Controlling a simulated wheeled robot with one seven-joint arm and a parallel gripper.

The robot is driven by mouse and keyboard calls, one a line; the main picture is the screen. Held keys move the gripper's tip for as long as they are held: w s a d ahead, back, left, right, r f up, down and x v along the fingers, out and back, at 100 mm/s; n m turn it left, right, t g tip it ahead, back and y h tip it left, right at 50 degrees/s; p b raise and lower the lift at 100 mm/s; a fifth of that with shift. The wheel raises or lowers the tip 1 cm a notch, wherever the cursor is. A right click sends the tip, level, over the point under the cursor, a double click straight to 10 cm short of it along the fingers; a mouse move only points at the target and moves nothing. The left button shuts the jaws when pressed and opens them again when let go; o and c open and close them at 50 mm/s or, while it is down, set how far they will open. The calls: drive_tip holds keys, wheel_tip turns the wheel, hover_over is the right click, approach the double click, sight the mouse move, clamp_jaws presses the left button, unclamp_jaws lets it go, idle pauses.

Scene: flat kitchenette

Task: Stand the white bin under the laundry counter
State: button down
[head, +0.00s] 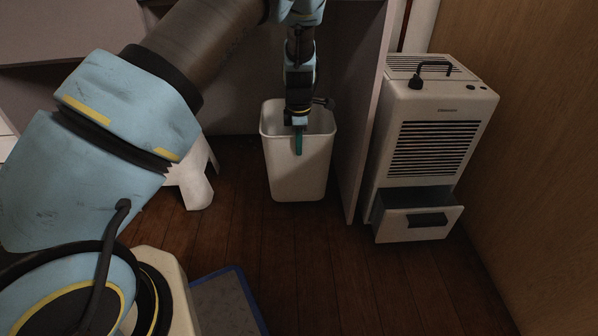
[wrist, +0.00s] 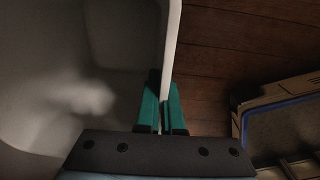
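The white bin (head: 298,168) stands upright on the wooden floor, in the opening under the laundry counter, beside the counter's side panel (head: 362,120). My gripper (head: 298,140) is at the bin's near rim, with a teal finger showing on the outside of the near wall. In the wrist view, the two teal fingertips of my gripper (wrist: 163,105) sit on either side of the bin wall (wrist: 172,45) and close on it. The bin's empty-looking inside (wrist: 70,70) fills the left of that view. The bin's far lower side is hidden.
A white dehumidifier-like appliance (head: 432,125) with its lower drawer pulled out stands right of the side panel. A white stool (head: 192,180) is left of the bin, partly behind my arm. A blue-edged grey mat (head: 228,303) lies in front. Floor ahead of the bin is clear.

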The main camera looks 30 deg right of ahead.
drive_tip(key=shift+w+f+b, duration=0.1)
drive_tip(key=shift+f+b, duration=1)
drive_tip(key=shift+f, duration=2.05)
drive_tip(key=c, duration=1.1)
unclamp_jaws()
drive_tip(key=shift+f, duration=0.15)
drive_tip(key=shift+o, duration=0.2)
wheel_tip(320, 180, up, 8)
drive_tip(key=p, duration=0.3)
hover_over(299, 160)
drive_tip(key=shift+a+f, duration=0.1)
